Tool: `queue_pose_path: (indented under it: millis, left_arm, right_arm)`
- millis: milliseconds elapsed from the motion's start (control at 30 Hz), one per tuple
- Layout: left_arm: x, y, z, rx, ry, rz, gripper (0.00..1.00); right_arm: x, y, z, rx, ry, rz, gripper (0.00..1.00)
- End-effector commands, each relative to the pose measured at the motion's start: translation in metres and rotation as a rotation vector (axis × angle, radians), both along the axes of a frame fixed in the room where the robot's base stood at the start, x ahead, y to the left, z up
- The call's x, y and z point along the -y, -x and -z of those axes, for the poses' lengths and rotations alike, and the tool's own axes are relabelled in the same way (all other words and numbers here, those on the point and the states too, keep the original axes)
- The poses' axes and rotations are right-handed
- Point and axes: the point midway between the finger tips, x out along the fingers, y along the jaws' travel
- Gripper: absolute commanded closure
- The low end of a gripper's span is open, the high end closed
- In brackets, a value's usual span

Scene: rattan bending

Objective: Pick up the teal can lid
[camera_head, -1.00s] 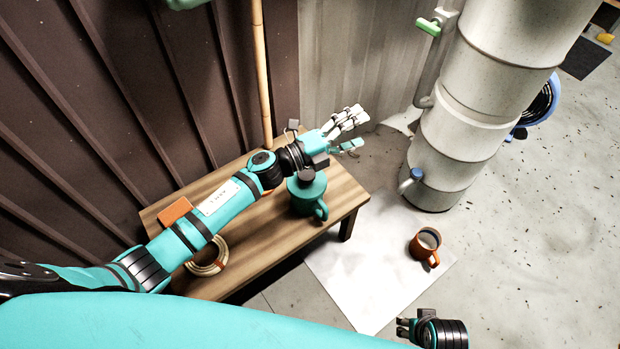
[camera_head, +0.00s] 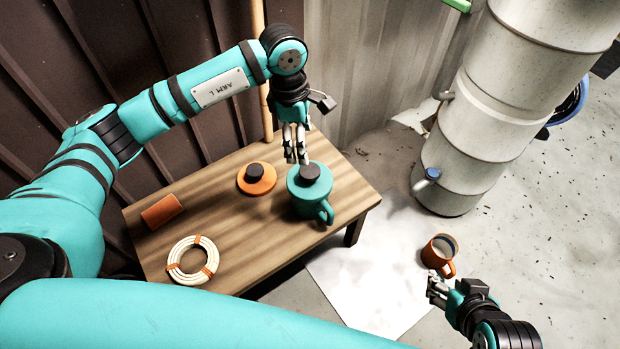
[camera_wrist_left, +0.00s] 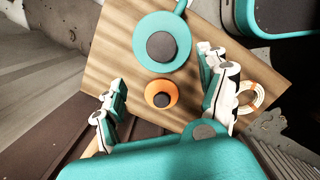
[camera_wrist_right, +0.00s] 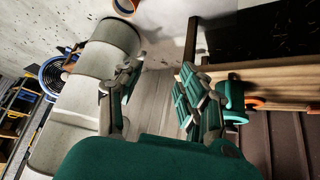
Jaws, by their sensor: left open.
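The teal can lid (camera_head: 301,185), round with a dark knob (camera_head: 309,173), sits on a teal can whose handle (camera_head: 326,212) points down in the head view. The can stands at the right end of a wooden bench (camera_head: 215,225). The lid also shows at the top of the left wrist view (camera_wrist_left: 140,40). My left gripper (camera_head: 295,155) points down near the lid's far left edge and holds nothing; its fingers are spread in the left wrist view (camera_wrist_left: 165,92). My right gripper (camera_head: 437,288) is off to the right, fingers apart and empty in the right wrist view (camera_wrist_right: 158,90).
An orange lid with a dark knob (camera_head: 256,170) sits left of the teal can. An orange block (camera_head: 162,211) and a rattan coil (camera_head: 175,253) lie farther left. An orange mug (camera_head: 440,250) is near my right gripper. A pale cylinder (camera_head: 450,175) stands at right.

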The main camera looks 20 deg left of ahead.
Motion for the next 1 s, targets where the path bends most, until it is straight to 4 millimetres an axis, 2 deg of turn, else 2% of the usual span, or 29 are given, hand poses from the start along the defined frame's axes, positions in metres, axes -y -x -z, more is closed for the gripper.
queue_pose_path:
  millis: [33,233,567,800,1000]
  left_arm:
    - [0.002,0.001,0.015,-0.004,0.000,-0.001,0.24]
    - [0.006,0.000,0.048,-0.002,0.002,-0.001,0.24]
    - [0.011,0.001,0.071,-0.001,0.004,0.000,0.24]
    - [0.018,0.003,0.101,-0.002,0.003,-0.002,0.24]
    - [0.020,0.002,0.111,0.000,0.003,-0.001,0.24]
  right_arm:
    - [-0.004,-0.010,-0.002,0.050,-0.011,-0.004,0.60]
    - [-0.015,-0.041,-0.022,0.232,-0.051,-0.018,0.60]
    - [-0.023,-0.060,-0.041,0.372,-0.083,-0.027,0.60]
    - [-0.034,-0.084,-0.074,0.582,-0.131,-0.042,0.60]
    - [-0.037,-0.090,-0.089,0.664,-0.151,-0.046,0.60]
